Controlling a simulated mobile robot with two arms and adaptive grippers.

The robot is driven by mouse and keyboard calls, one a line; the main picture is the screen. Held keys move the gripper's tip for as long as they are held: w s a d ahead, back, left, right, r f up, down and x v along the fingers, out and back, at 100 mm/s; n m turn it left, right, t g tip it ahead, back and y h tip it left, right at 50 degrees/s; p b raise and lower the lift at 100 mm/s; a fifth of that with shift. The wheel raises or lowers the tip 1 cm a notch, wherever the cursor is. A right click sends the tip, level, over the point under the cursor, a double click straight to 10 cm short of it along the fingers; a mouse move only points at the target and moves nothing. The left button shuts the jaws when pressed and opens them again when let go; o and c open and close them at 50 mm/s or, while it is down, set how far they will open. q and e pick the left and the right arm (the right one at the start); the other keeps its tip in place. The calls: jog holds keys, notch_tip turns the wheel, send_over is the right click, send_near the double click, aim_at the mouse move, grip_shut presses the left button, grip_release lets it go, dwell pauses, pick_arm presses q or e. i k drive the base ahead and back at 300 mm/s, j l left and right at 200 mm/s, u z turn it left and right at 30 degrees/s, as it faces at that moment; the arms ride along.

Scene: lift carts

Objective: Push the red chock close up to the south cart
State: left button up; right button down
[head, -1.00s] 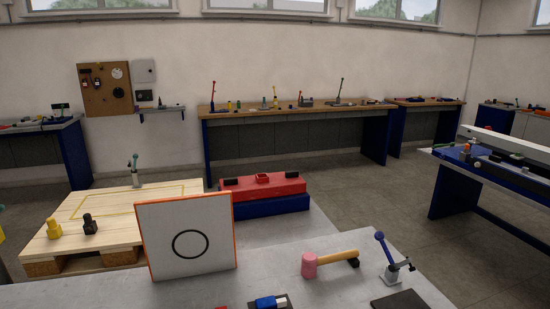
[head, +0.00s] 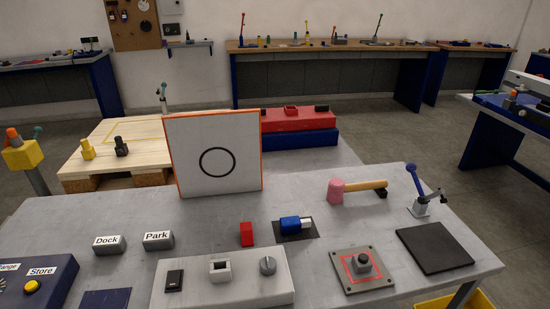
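A small red block (head: 247,234), which looks like the red chock, stands on the grey table near its middle. I cannot tell whether this is the south cart, and no cart in view is labelled south. A larger red-topped, blue-based unit (head: 305,138) stands beyond the table, partly hidden by a white panel. Neither of my grippers shows in the head view.
On the grey table (head: 340,208) stand a white panel (head: 215,180) with a black ring, Dock (head: 110,245) and Park (head: 158,241) blocks, a switch box (head: 225,290), a pink mallet (head: 338,190), a lever (head: 420,200) and a black mat (head: 434,248). Bare surface lies left of the red block.

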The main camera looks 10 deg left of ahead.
aim_at(246, 228)
jog(key=i+l+u, duration=0.2)
jog(key=l, duration=0.45)
jog(key=l+u, duration=0.25)
jog(key=l, duration=0.45)
